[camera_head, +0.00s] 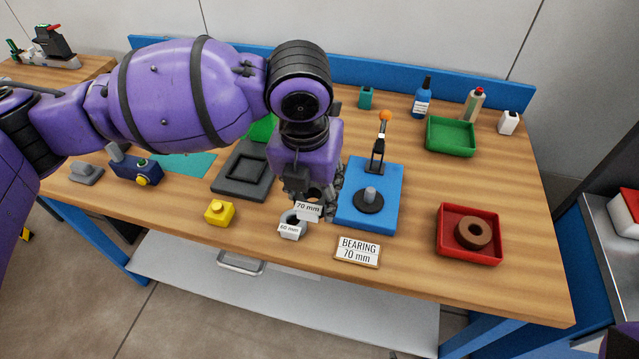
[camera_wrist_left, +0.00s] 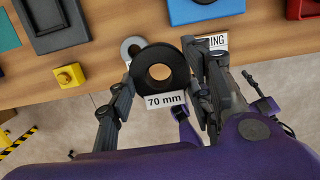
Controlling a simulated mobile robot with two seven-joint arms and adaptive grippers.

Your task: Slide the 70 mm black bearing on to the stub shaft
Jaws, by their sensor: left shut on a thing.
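My left gripper (camera_head: 312,195) is shut on the black bearing, a thick ring with a white "70 mm" tag. The bearing (camera_wrist_left: 138,72) shows clearly between the two fingers in the left wrist view, its hole facing the camera. In the head view the gripper and tag hide most of it. The stub shaft (camera_head: 370,193) is a short grey upright pin on a black round flange (camera_head: 369,204), on a blue base plate (camera_head: 354,223). The gripper and bearing are left of the shaft, apart from it. My right gripper is not in view.
A grey ring tagged "60 mm" (camera_head: 291,229) lies beside the held bearing. An orange-topped lever (camera_head: 380,145) rises behind the shaft. A red tray (camera_head: 456,252) with a brown ring, a green tray (camera_head: 451,136), a yellow block (camera_head: 219,212) and a "BEARING 70 mm" sign (camera_head: 357,252) are around.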

